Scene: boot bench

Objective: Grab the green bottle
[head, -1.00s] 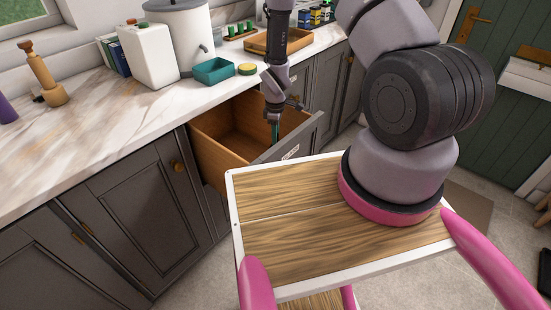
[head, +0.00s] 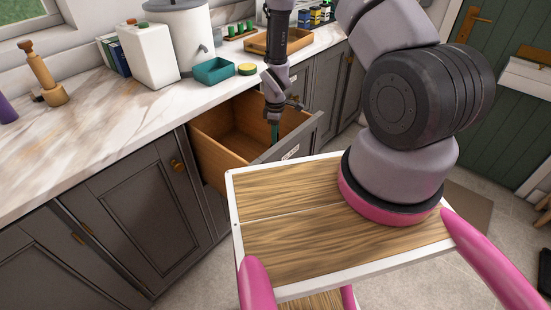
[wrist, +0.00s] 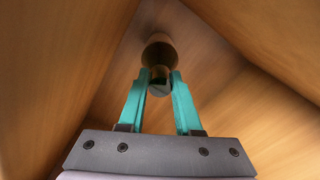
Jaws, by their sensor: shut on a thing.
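My gripper (wrist: 159,80) reaches down into the open wooden drawer (head: 219,133). In the head view its teal fingers (head: 274,130) show just behind the drawer front. In the wrist view the fingertips are shut on a dark brownish, rounded thing (wrist: 159,53) with a narrower, dark end between the tips. Its colour does not read clearly as green, and I cannot tell whether it is the green bottle. The drawer front hides it in the head view. Several small green things (head: 240,29) stand on a wooden board on the counter.
The drawer's wooden walls rise close around my gripper. On the marble counter (head: 110,115) are a white jug (head: 147,55), a teal box (head: 214,71), a wooden tray (head: 290,41) and a wooden mill (head: 44,76). The drawer front (head: 295,140) stands near my wooden top.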

